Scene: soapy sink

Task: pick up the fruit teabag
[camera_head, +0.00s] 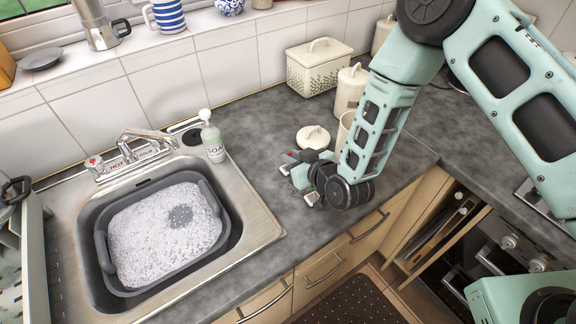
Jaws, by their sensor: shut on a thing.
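My gripper (299,179) is low over the grey worktop, between the sink and the open canister. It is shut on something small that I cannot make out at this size. No fruit teabag can be clearly told apart in this view. Small reddish spots show by the gripper's fingers, but I cannot tell what they are. An open cream canister (344,128) stands just behind my gripper, partly hidden by my arm. Its inside is not visible. A round cream lid (313,137) with a knob lies on the worktop beside it.
A soap bottle (212,138) stands by the tap (145,148). The sink holds a grey basin (104,250) of suds. A bread bin (318,66) and a lidded canister (350,88) stand along the wall. The worktop (258,150) left of my gripper is clear.

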